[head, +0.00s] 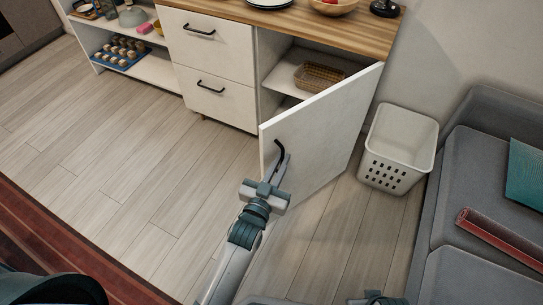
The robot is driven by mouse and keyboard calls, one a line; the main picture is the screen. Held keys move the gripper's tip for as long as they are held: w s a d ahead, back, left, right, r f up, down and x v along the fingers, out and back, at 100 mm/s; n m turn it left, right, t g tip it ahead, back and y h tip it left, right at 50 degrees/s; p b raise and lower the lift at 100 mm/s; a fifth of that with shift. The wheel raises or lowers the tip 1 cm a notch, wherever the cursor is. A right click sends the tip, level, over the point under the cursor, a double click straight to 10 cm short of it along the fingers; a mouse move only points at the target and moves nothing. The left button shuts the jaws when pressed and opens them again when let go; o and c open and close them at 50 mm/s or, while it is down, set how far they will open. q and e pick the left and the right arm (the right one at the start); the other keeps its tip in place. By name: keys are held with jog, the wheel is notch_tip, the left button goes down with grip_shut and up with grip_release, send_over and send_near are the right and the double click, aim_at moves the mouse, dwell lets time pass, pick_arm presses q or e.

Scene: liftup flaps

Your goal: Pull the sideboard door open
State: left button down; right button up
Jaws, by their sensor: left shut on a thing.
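The white sideboard door (325,125) stands swung out from the sideboard's right part, so the inside of the cabinet shows. Its black handle (280,152) is near the door's free left edge. My left gripper (275,178) is at the handle, shut on it; the fingers are small and partly blend with the handle. Shelves and a wicker basket (318,77) show inside the open cabinet (283,68). At the bottom edge a small grey part shows, which may be of my right arm; my right gripper cannot be made out.
A white laundry basket (399,147) stands on the floor right of the door, close to its hinge side. A grey sofa (470,200) fills the right side. Two closed drawers (212,45) are left of the opening. The wooden floor (130,150) at left is clear.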

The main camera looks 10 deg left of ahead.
pick_arm(q)
jog(key=shift+d+r, duration=0.25)
jog(key=shift+d, duration=0.1)
jog(key=c, duration=1.9)
grip_release()
jog(key=shift+w+d, duration=0.1)
jog(key=shift+o, duration=0.2)
jog(key=shift+f, duration=0.2)
jog(key=shift+a, duration=0.2)
jog(key=v, duration=1.7)
jog(key=shift+s, duration=0.2)
